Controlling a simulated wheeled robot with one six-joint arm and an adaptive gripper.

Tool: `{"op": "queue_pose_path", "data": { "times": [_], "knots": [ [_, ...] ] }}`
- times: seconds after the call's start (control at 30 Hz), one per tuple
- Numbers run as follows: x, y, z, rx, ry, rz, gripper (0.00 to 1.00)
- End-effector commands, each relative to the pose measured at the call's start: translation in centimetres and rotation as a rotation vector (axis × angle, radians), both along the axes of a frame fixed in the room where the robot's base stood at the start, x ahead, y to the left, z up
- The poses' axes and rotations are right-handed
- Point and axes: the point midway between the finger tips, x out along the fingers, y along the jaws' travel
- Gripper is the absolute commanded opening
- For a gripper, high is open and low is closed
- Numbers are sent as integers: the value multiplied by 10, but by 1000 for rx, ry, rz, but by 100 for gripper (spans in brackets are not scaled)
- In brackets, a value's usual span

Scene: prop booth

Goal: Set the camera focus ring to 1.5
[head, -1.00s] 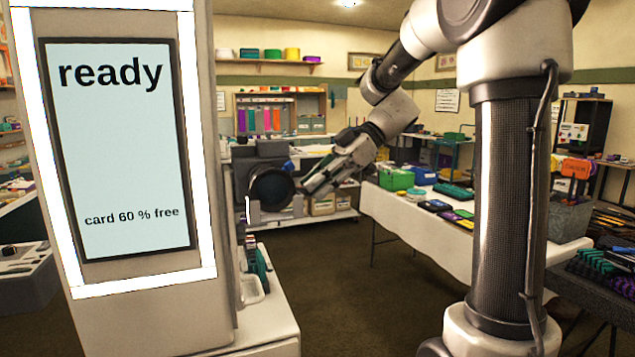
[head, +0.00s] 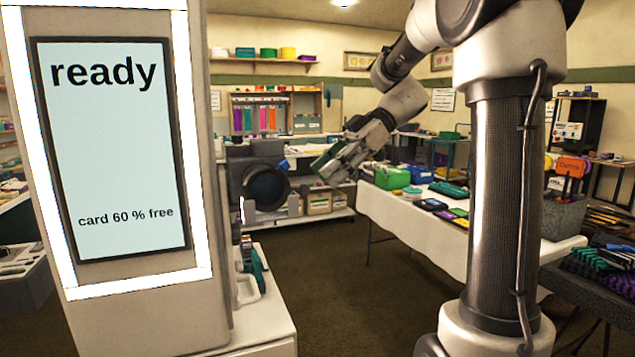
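The camera (head: 240,172) is a dark grey boxy body with a large round dark lens facing toward the right front. Its focus ring (head: 267,187) is the dark band around the lens; no scale marks or numbers can be read at this size. My gripper (head: 322,172) is to the right of the lens, apart from it, pointing down and left. Its fingers are small and partly overlap in this view, so their opening cannot be made out. I see nothing held in it.
A tall white booth panel with a lit screen (head: 112,150) reading "ready" and "card 60 % free" stands at left. A white-covered table (head: 415,222) with boxes and trays is at right. Open brown floor (head: 350,300) lies between.

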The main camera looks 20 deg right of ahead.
Motion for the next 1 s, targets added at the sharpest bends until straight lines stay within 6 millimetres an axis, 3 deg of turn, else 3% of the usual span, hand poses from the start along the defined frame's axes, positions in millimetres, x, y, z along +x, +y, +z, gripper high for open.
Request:
{"op": "queue_pose_path", "data": {
  "times": [0.2, 0.4, 1.0],
  "knots": [
    [1, -38, 29, -1, -1, -3, 36],
    [0, -57, 43, -1, 1, -2, 36],
    [0, -59, 45, -1, 13, -10, 36]
  ]
}}
